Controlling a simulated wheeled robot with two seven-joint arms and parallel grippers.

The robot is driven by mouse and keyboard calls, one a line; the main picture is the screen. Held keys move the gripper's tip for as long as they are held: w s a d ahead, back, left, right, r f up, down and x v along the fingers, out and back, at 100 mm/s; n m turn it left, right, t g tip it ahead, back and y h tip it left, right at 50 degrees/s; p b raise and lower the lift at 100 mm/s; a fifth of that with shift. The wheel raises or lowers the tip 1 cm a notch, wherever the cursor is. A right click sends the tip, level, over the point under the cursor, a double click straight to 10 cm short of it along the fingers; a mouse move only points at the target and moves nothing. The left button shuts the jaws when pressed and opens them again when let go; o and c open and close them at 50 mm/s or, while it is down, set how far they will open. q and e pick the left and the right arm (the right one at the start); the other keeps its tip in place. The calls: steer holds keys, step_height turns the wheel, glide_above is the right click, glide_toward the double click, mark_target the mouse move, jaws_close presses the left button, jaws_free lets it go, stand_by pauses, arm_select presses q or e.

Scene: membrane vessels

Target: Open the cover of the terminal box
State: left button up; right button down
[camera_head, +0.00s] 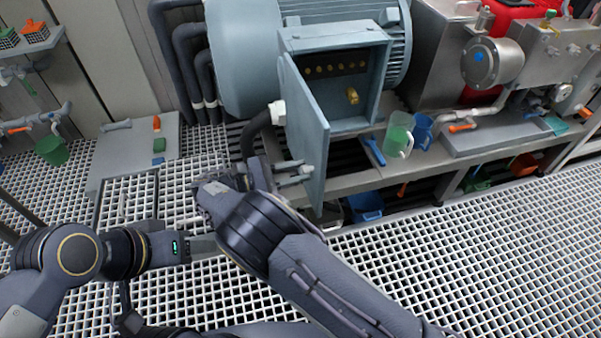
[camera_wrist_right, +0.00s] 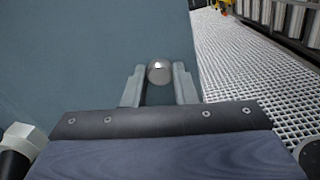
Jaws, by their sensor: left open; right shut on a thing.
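The grey-blue terminal box (camera_head: 374,55) sits on the side of the large motor (camera_head: 243,60). Its cover (camera_head: 306,125) stands swung out at the box's left side, showing a row of brass terminals (camera_head: 335,69) and a brass fitting (camera_head: 352,96) inside. My right gripper (camera_head: 293,173) is at the lower part of the cover. In the right wrist view, its fingers are shut on a round metal knob (camera_wrist_right: 159,72) on the cover (camera_wrist_right: 100,50). My left gripper (camera_head: 205,243) is open, low and away from the box, partly hidden behind my right arm.
A green jug (camera_head: 399,135), a blue cup (camera_head: 422,130) and a blue-handled tool (camera_head: 374,151) are on the bench (camera_head: 345,182) right of the cover. A black cable (camera_head: 253,130) runs left of it. The grating floor (camera_head: 480,250) at right is clear.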

arm_select(q)
steer(key=shift+a, duration=0.2)
arm_select(e)
steer(key=shift+s+a+f, duration=0.1)
steer(key=c, duration=1.2)
jaws_free()
steer(key=shift+o, duration=0.2)
arm_select(q)
steer(key=shift+r, duration=0.1)
